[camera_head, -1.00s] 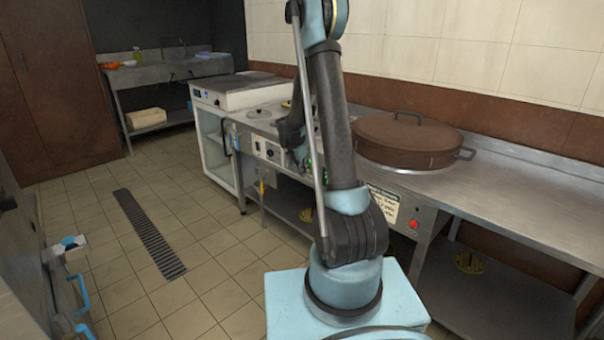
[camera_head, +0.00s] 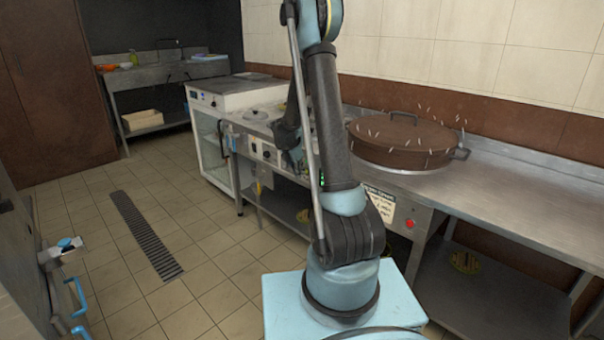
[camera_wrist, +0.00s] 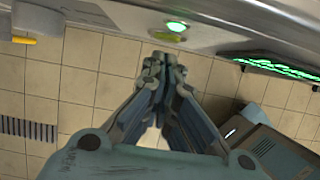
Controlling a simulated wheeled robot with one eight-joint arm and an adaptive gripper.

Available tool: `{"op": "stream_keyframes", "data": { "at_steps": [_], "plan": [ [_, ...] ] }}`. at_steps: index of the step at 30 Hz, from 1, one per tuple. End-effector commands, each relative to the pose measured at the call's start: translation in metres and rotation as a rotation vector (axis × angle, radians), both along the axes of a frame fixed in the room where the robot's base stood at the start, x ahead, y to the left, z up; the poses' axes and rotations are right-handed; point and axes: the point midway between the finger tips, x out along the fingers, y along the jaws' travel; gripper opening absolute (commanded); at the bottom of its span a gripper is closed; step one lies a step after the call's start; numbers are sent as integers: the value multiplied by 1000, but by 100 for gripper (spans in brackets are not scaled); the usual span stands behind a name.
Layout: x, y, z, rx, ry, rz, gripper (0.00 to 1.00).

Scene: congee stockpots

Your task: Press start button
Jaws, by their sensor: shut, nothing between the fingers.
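In the wrist view, a round green-lit button (camera_wrist: 176,26) shows on the grey front of the counter, with a yellow-green patch just below it. My gripper (camera_wrist: 165,62) is shut and empty, its fingertips pointing toward the counter just below the button in the picture. A gap shows between the tips and the button, and no contact is visible. In the head view, my arm hides the gripper tips and the green button. A red button (camera_head: 410,223) is on the panel right of my arm, beside a printed label (camera_head: 380,205).
A brown lidded pot (camera_head: 402,140) stands on the steel counter (camera_head: 530,195), with white streaks around its lid. Knobs (camera_head: 262,152) are on the front panel left of my arm. A white appliance (camera_head: 210,142) stands further left. The tiled floor (camera_head: 215,245) is open.

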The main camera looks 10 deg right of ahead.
Motion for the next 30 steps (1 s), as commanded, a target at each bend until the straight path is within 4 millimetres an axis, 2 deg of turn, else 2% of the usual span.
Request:
{"op": "stream_keyframes", "data": {
  "at_steps": [2, 18, 24, 30],
  "plan": [
    [-7, 16, 0, 2, 2, 5, 0],
    [-25, 37, 75, 6, 3, 3, 0],
    [-28, 41, 89, 5, 3, 1, 0],
    [-28, 42, 93, 5, 3, 0, 0]
  ]
}}
